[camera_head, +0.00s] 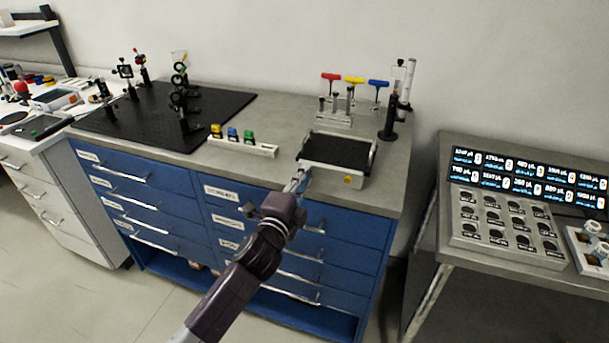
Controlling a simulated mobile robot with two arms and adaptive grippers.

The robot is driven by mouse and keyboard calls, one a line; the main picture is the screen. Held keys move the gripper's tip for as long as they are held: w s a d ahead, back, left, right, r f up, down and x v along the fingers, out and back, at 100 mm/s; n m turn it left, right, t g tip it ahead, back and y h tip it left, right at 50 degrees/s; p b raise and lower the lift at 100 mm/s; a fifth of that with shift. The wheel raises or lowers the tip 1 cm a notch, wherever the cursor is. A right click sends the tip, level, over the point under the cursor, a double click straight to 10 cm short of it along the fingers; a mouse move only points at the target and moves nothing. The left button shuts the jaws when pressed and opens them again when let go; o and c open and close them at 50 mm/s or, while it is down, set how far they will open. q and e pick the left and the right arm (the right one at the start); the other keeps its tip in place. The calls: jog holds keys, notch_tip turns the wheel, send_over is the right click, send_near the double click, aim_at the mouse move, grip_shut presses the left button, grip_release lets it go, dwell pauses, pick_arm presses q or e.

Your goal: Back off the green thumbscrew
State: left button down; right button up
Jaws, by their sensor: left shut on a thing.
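My left gripper (298,180) reaches up from the lower middle to the bench's front edge, at the front left corner of a black-topped white instrument (338,150). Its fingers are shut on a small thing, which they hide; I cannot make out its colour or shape. No green thumbscrew can be clearly made out. A small green-topped block (249,136) sits at the right of a row with a yellow and a blue one in a white rack, apart from my gripper. My right gripper is out of view.
Red, yellow and blue T-handled tools (354,80) stand in a holder behind the instrument, beside a dark post (390,120). A black breadboard (150,125) with optics mounts lies to the left. A button panel (505,227) stands on the right table.

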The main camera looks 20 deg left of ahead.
pick_arm(q)
jog(key=n+p, duration=0.1)
jog(key=n, duration=0.4)
jog(key=shift+n, duration=0.3)
jog(key=shift+f+n+p, duration=0.1)
jog(key=shift+n+p, duration=0.65)
jog(key=shift+n, duration=1.25)
jog(key=c, duration=2)
grip_release()
jog(key=shift+o, duration=0.2)
jog(key=shift+s, duration=0.15)
jog(key=s, duration=1.1)
jog(key=shift+s+a, duration=0.25)
jog(key=shift+s, duration=0.15)
jog(key=shift+f, duration=0.1)
